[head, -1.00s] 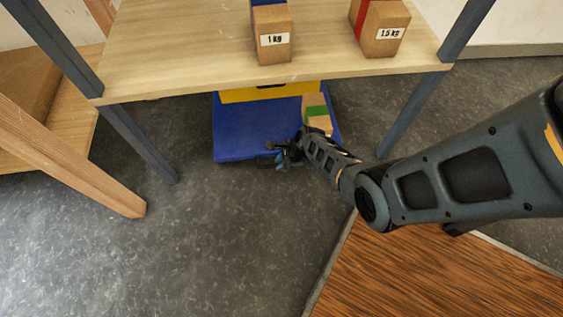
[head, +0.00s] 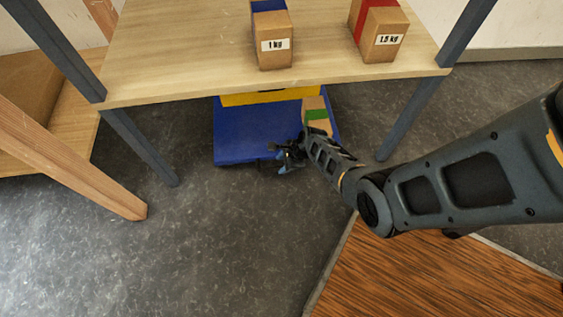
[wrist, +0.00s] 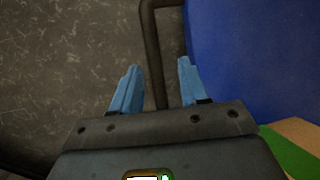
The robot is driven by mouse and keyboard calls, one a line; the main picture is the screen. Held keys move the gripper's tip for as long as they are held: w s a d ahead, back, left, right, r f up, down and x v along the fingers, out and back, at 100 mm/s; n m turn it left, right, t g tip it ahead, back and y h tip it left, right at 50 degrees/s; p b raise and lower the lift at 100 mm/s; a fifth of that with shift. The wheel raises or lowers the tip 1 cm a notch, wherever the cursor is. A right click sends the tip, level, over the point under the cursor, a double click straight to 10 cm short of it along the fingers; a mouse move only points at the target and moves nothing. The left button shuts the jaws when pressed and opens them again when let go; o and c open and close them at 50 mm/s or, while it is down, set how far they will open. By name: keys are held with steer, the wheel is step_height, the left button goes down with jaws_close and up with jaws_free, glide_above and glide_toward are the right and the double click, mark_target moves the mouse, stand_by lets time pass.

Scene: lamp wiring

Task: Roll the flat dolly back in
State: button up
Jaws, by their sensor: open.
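The flat dolly (head: 240,135) is a blue platform on the floor under the wooden shelf table. A yellow item (head: 262,98) and a cardboard box with a green band (head: 317,117) sit on it. In the wrist view the blue deck (wrist: 260,60) fills the right side, and a dark bar-like handle (wrist: 152,50) runs along its edge. My gripper (head: 280,160) is at the dolly's front edge, low over the floor. In the wrist view its blue fingers (wrist: 157,85) are apart, with the lower end of the handle bar between them.
The table (head: 190,60) above holds a 1 kg box (head: 275,45) and a 1.5 kg box (head: 384,40). Its grey legs (head: 140,145) flank the dolly. A wooden leg (head: 80,165) stands at left. Brown wood (head: 430,270) lies at lower right. Grey floor in front is clear.

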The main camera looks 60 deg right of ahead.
steer(key=p+v, duration=0.3)
steer(key=v, duration=0.3)
steer(key=shift+r, duration=0.2)
steer(key=shift+s, duration=0.1)
steer(key=s+a+r+n+t+h, duration=0.1)
steer(key=s+a+r+n+h, duration=0.3)
steer(key=s+n, duration=0.5)
steer(key=s+a+r+n+t, duration=0.2)
steer(key=s+a+r+n, duration=0.25)
steer(key=r, duration=0.45)
steer(key=s+a+r+n+t, duration=0.35)
steer(key=a+r+n, duration=0.25)
steer(key=r, duration=0.3)
steer(key=s+a+r+n+t+y+p, duration=0.1)
steer(key=r+p, duration=0.7)
steer(key=r, duration=0.8)
steer(key=s+a+r+n+t+y+p, duration=0.1)
steer(key=a+r+n+p, duration=0.2)
steer(key=r+p, duration=0.6)
steer(key=s+a+r+n+t+p, duration=0.1)
steer(key=r+n+p, duration=0.3)
steer(key=r, duration=2)
steer(key=s+a+p, duration=0.1)
steer(key=p, duration=0.3)
steer(key=shift+a+y+p, duration=0.15)
steer(key=shift+y+p, duration=0.25)
